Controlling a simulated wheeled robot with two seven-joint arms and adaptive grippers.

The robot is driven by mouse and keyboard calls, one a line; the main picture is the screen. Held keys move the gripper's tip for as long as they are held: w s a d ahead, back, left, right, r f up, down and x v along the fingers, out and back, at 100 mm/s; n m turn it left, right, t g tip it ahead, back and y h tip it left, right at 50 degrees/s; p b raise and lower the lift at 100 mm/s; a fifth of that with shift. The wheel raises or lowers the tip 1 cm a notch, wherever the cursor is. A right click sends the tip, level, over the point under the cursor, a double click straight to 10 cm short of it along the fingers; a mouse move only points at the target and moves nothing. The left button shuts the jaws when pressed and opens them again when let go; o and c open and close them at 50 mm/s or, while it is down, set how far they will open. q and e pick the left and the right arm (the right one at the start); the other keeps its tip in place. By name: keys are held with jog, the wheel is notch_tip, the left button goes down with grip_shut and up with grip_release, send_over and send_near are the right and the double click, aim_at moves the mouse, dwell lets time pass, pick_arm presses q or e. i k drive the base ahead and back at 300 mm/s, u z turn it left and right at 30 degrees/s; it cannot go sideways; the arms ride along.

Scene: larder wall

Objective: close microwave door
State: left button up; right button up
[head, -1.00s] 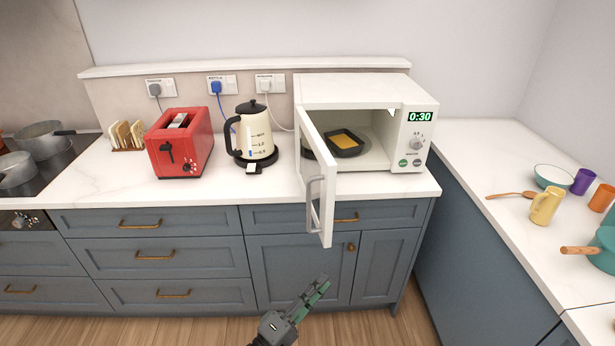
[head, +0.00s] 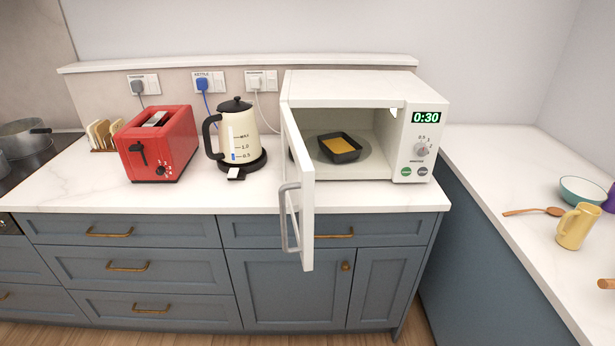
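The white microwave (head: 350,84) stands on the counter at the right end. Its door (head: 306,215) is hinged on the left and stands wide open, swung out towards me past the counter's front edge. A grey bar handle (head: 288,218) is on the door's left face. Inside the microwave, a black square dish (head: 341,148) with yellow food sits on the turntable. The display (head: 426,117) reads 0:30. Neither of my grippers shows in the head view now.
A cream kettle (head: 238,135) and a red toaster (head: 159,143) stand left of the microwave. On the right counter are a yellow mug (head: 577,226), a wooden spoon (head: 533,212) and a teal bowl (head: 583,190). The counter front near the door is clear.

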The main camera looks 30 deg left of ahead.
aim_at(299, 170)
jog(key=u, duration=0.4)
jog(key=i, duration=0.8)
jog(key=u, duration=0.7)
jog(key=k, duration=0.5)
jog(key=i, duration=0.45)
jog(key=z, duration=0.5)
